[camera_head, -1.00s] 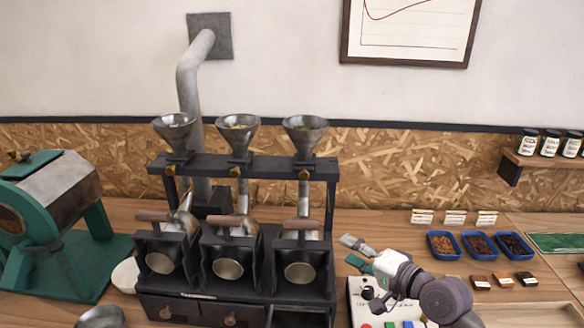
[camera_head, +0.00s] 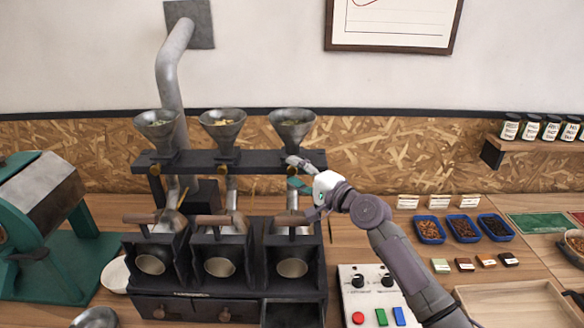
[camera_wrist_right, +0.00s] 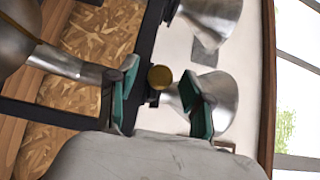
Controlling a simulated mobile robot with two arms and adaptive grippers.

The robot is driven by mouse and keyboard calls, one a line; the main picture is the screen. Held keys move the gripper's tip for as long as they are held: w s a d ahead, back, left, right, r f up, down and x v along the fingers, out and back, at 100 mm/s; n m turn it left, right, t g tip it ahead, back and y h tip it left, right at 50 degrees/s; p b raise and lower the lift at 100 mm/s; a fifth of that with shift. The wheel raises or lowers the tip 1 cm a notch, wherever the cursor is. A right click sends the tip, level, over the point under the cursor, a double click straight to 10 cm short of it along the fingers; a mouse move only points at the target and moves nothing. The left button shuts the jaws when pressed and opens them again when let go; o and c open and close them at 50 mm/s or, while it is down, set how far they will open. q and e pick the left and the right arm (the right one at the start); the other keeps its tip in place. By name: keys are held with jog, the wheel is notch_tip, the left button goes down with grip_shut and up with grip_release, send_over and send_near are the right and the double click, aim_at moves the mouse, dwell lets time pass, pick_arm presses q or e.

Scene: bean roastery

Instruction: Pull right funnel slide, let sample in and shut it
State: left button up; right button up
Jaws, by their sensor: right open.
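The right funnel (camera_head: 291,128) is a metal cone on the dark rack; it also shows in the right wrist view (camera_wrist_right: 222,98). I cannot make out the sample inside it. Its slide has a round brass knob (camera_wrist_right: 160,77) below the funnel; the gripper mostly covers it in the head view. My right gripper (camera_head: 296,173) is at this slide. In the right wrist view its green-padded fingers (camera_wrist_right: 158,84) are open, one on each side of the knob, with gaps visible. A metal chute (camera_head: 292,200) hangs below. My left gripper is out of view.
The left funnel (camera_head: 157,130) and middle funnel (camera_head: 222,128) stand on the same rack (camera_head: 190,161). Wooden-handled scoops sit below. A control box (camera_head: 372,280) with coloured buttons is under my right arm. Blue bean trays (camera_head: 428,230) lie to the right.

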jog(key=shift+w+a, duration=0.5)
jog(key=shift+w, duration=0.05)
grip_shut()
